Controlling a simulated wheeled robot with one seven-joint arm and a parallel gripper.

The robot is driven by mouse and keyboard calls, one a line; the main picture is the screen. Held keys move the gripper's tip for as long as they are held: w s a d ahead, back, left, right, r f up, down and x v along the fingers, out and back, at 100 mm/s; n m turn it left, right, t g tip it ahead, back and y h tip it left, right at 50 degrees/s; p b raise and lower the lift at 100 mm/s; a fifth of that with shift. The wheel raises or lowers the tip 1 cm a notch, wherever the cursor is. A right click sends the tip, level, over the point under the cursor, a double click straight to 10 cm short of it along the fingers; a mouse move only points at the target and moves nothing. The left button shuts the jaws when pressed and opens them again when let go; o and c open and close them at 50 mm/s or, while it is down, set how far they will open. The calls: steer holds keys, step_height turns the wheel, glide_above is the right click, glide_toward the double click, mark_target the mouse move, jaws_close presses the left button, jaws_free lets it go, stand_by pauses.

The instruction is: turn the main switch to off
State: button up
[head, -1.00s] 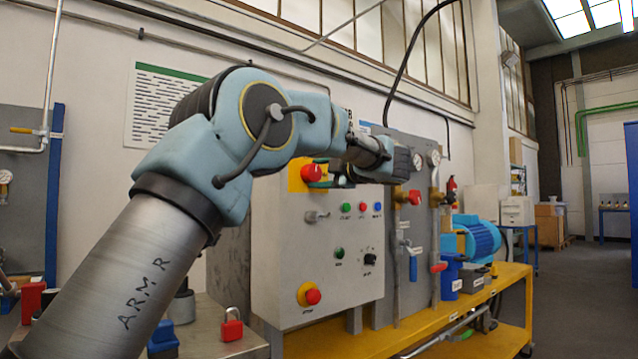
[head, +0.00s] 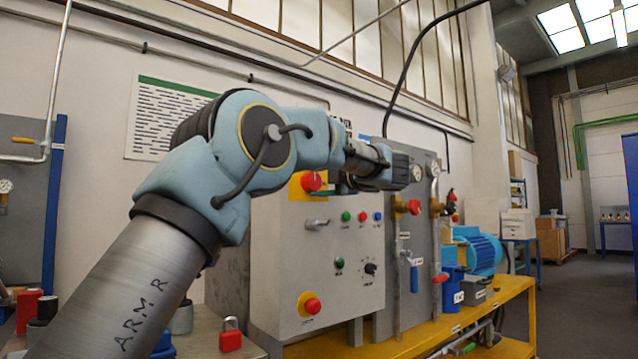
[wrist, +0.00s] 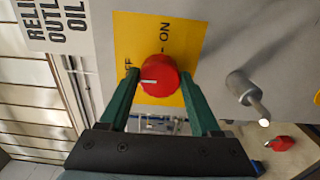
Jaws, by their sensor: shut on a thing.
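The main switch is a round red knob (wrist: 158,84) with a white mark, on a yellow plate (wrist: 188,28) lettered ON and, partly covered, OFF. In the wrist view the mark points left, roughly toward the OFF lettering. My gripper (wrist: 160,76) has its green fingers on either side of the knob and is shut on it. In the head view the red knob (head: 311,181) sits at the top left of the grey control box (head: 290,262).
A metal lever (wrist: 246,94) sticks out beside the switch. Below it on the box are small buttons and a red stop button (head: 313,306). A red padlock (head: 231,338) stands on the bench at the lower left. Pipes and valves lie to the right.

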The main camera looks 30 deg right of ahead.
steer(key=o, duration=1.4)
steer(key=s, duration=0.3)
steer(key=s+d, duration=0.1)
steer(key=s, duration=0.3)
steer(key=s+d, duration=0.1)
steer(key=s, duration=0.2)
steer(key=shift+s+b, duration=0.3)
steer(key=shift+s, duration=0.05)
